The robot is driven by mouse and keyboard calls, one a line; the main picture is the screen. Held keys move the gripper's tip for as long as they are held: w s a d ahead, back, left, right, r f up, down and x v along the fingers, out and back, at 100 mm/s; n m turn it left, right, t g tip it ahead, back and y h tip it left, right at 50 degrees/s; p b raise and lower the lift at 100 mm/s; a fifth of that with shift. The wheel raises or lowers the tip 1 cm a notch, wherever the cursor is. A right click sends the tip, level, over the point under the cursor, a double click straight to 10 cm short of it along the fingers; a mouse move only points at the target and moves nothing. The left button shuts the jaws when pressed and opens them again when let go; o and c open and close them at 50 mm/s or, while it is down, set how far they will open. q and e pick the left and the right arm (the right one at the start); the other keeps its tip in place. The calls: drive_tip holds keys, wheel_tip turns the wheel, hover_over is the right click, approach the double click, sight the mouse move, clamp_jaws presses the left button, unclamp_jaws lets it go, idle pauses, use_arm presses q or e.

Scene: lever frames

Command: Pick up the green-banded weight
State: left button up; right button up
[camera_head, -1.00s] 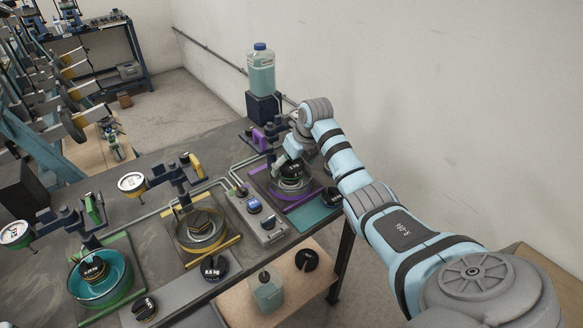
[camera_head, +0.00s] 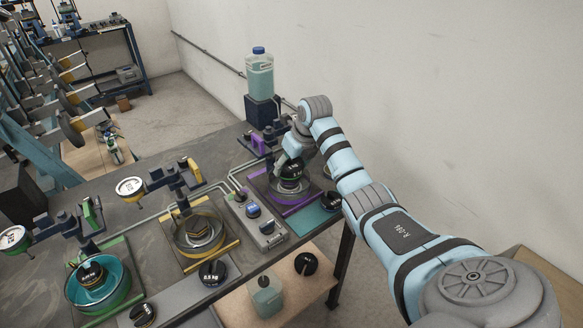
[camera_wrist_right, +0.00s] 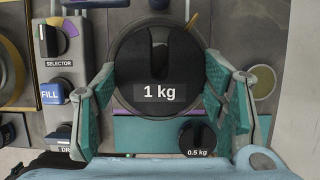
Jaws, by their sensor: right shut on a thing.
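My right gripper (camera_head: 287,164) is shut on a round black weight (camera_head: 291,172) at the purple-framed station. A thin green band shows faintly on it in the head view. In the right wrist view the weight (camera_wrist_right: 160,93) reads "1 kg" and has a slot in its top. The right gripper's teal fingers (camera_wrist_right: 160,95) stand on both sides of it. The weight is over a round clear dish (camera_head: 291,190); whether its underside is clear of the dish is hard to tell. My left gripper is not in view.
A smaller 0.5 kg weight (camera_wrist_right: 197,138) lies close by on a teal strip. A control box with knobs (camera_head: 257,219) stands to the left. A yellow-framed station (camera_head: 234,243) and a green-framed one (camera_head: 128,296) hold other weights. A bottle (camera_head: 259,75) stands behind.

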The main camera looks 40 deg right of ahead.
wheel_tip(320, 180, up, 18)
drive_tip(key=p, duration=0.1)
wheel_tip(320, 180, up, 5)
drive_tip(key=p, duration=0.6)
hover_over(291, 165)
drive_tip(key=shift+f, duration=0.3)
drive_tip(key=shift+f+b, duration=0.15)
drive_tip(key=shift+b, duration=0.2)
